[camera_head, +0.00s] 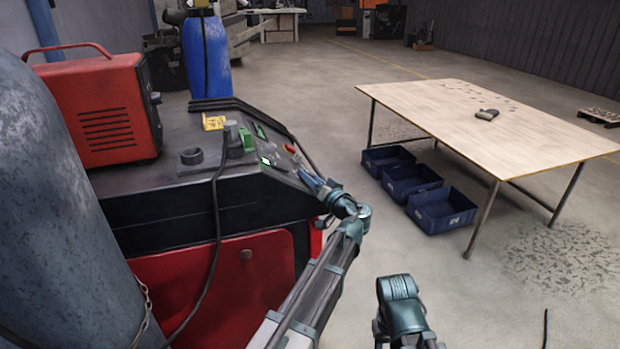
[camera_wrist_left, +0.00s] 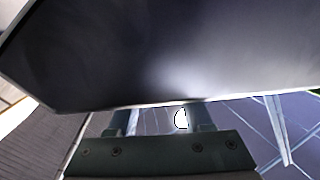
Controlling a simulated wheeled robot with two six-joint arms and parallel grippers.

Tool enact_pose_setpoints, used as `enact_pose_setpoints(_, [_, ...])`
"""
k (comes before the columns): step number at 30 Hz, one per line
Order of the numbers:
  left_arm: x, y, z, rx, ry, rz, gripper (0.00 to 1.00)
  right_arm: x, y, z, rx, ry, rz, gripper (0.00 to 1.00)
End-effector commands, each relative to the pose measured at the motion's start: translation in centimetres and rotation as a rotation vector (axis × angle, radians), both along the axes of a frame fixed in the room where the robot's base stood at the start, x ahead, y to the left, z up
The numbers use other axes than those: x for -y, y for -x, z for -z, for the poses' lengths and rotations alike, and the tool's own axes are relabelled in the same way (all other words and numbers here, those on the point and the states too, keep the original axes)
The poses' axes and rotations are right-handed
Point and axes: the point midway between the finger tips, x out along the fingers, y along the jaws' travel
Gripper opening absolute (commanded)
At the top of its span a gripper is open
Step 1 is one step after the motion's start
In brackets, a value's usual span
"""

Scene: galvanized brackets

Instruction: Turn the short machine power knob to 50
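The short machine (camera_head: 215,197) is a low black-and-red unit with a sloped control panel at the left of the head view. Its panel carries a lit green display (camera_head: 266,161) and a small red button or knob (camera_head: 290,149). I cannot make out the power knob or its reading. My left gripper (camera_head: 311,179) is at the panel's right end, close to its surface. In the left wrist view its two fingers (camera_wrist_left: 160,122) stand apart, with a small white round shape (camera_wrist_left: 181,118) between them. A dark flat surface hides the fingertips. My right gripper is out of view.
A red box unit (camera_head: 105,107) and yellow item (camera_head: 214,122) sit on the machine. A grey cylinder (camera_head: 55,200) stands at left, a cable (camera_head: 216,215) hangs down front.

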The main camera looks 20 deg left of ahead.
Motion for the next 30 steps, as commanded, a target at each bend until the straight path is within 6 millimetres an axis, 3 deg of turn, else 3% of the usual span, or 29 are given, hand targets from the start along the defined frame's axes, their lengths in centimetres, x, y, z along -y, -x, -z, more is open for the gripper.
enact_pose_setpoints(1, [0.0,0.0,0.0,0.000,0.000,0.001,0.31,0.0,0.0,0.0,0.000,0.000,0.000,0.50])
enact_pose_setpoints(6, [0.0,0.0,0.0,0.000,0.001,0.001,0.01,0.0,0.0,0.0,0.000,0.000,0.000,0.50])
enact_pose_setpoints(17, [-0.1,0.2,-0.4,-0.029,0.023,0.048,0.00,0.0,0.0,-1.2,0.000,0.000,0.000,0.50])
enact_pose_setpoints(30, [-0.6,0.5,-1.1,-0.200,0.142,0.313,0.00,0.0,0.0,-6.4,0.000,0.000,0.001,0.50])
